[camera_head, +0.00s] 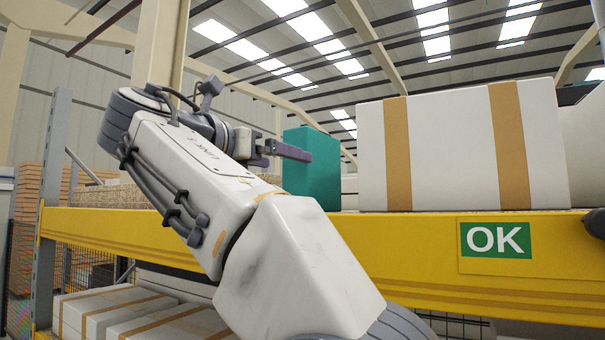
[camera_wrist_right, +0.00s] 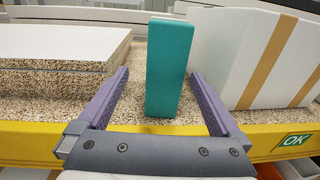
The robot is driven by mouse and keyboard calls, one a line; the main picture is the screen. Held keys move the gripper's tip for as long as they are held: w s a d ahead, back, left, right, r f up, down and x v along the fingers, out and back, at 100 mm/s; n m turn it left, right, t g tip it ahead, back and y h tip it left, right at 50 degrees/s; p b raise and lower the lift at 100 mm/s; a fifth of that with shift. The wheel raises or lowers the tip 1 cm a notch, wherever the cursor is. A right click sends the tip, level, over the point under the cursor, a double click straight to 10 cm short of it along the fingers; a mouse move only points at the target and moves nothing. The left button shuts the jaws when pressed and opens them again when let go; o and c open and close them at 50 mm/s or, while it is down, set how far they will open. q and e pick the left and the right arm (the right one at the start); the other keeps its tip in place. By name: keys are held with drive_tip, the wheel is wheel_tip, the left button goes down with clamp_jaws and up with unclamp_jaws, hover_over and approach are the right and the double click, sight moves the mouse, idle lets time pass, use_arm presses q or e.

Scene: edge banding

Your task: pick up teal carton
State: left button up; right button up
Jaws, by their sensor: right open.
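The teal carton (camera_head: 318,165) stands upright on the shelf, left of a large white box in the head view. In the right wrist view the teal carton (camera_wrist_right: 169,68) stands between the two fingers, with visible space on both sides. My right gripper (camera_head: 290,152) reaches the carton in the head view, and one finger crosses in front of its left part. In the right wrist view my right gripper (camera_wrist_right: 160,88) is open, its purple fingers apart on either side of the carton. My left gripper is not in view.
A large white box with tan bands (camera_head: 455,150) stands close right of the carton. The shelf has a yellow front beam (camera_head: 400,245) with an OK sign (camera_head: 496,240). White-topped boards (camera_wrist_right: 65,48) lie left of the carton. Banded white boxes (camera_head: 130,310) sit below.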

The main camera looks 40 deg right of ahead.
sight(314, 164)
drive_tip(key=x, duration=0.3)
drive_tip(key=p+x, duration=0.1)
drive_tip(key=x, duration=0.1)
drive_tip(key=shift+s+d+r, duration=0.1)
drive_tip(key=shift+s+d, duration=0.05)
drive_tip(key=shift+s, duration=0.2)
drive_tip(key=p+x, duration=0.2)
drive_tip(key=x, duration=0.2)
drive_tip(key=shift+d, duration=0.45)
drive_tip(key=shift+w+d, duration=0.1)
drive_tip(key=shift+d, duration=0.05)
clamp_jaws()
